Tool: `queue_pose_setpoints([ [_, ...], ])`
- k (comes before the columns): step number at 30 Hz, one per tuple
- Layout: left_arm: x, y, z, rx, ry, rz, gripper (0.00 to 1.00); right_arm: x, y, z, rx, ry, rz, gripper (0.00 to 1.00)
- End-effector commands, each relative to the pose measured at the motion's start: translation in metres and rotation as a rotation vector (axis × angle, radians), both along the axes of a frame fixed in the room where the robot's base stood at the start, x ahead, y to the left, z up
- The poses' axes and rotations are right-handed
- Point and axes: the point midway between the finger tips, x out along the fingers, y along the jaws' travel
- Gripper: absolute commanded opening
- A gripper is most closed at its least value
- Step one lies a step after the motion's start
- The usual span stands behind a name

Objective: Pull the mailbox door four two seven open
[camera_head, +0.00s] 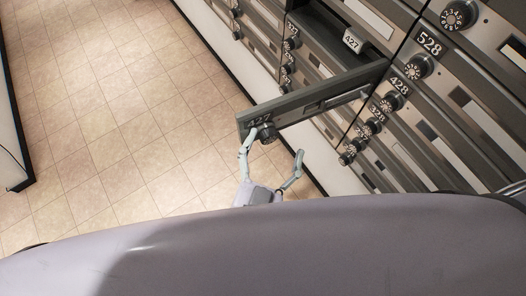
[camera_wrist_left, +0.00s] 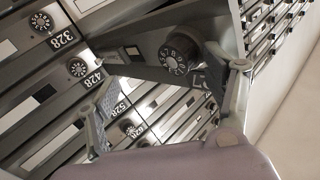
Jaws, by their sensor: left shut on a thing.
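The mailbox door 427 (camera_head: 318,98) stands swung well out from the cabinet front, with its number and black dial (camera_head: 267,134) near its free end. Its compartment, with a small white 427 block (camera_head: 352,41) inside, shows open behind it. My left gripper (camera_head: 277,143) is at the free end of the door, one fingertip against the door beside the dial. Its fingers look spread, and their exact contact is hard to see. In the left wrist view the dial (camera_wrist_left: 179,53) sits between the fingers of the gripper (camera_wrist_left: 168,88). My right gripper is not in view.
Closed mailbox doors with dials, such as 428 (camera_head: 393,104) and 528 (camera_head: 420,67), line the cabinet to the right of the open door. The tiled floor (camera_head: 120,110) to the left is clear. A white wall edge (camera_head: 12,145) stands at the far left.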

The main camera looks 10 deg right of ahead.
Motion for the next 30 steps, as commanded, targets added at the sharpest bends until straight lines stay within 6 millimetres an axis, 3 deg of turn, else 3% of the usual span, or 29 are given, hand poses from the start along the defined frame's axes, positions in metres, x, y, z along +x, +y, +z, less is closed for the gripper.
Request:
queue_pose_setpoints([
  [14, -0.085, 0.044, -0.002, 0.001, 0.007, -0.001, 0.6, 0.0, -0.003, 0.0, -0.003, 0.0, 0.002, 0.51],
  [30, -0.104, 0.055, -0.001, -0.002, -0.001, 0.002, 0.6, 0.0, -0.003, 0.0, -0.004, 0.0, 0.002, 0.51],
])
